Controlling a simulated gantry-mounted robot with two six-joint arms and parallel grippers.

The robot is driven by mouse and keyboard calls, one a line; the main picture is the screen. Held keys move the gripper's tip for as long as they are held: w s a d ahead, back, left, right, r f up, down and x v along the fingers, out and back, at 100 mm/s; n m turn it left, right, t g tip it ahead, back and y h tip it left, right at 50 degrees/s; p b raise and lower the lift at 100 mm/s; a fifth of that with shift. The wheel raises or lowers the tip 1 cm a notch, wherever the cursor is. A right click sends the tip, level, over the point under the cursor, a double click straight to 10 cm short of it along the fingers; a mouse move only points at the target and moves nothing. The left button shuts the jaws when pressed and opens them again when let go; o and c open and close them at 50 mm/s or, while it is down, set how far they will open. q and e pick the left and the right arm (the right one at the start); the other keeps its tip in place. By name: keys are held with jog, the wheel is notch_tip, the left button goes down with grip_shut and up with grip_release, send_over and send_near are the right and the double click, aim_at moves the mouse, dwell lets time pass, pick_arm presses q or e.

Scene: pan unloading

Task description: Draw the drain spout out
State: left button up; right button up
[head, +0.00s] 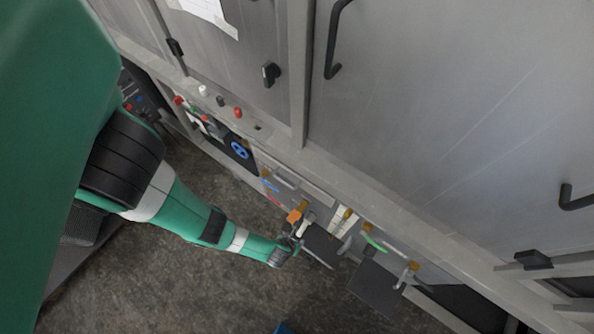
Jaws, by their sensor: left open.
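My left gripper (297,238) is small in the head view, at the end of the green arm coming in from the left. It is open, close to the low front of the grey cabinet. Beside its fingers are an orange fitting (294,215) and a dark flat plate (322,246) that juts out from the cabinet. A second dark plate (376,288) juts out further right. I cannot tell which of these parts is the drain spout, or whether the fingers touch anything. My right gripper is out of view.
The grey cabinet (440,130) fills the upper right, with black door handles (333,45). Coloured knobs (238,113) and a blue round sign (239,150) line its ledge and lower panel. The dark floor (180,275) is mostly clear below the arm.

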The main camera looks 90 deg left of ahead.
aim_at(298, 235)
pick_arm(q)
jog(key=b+x, duration=0.9)
jog(key=x, duration=0.2)
jog(key=shift+f, duration=0.25)
grip_shut()
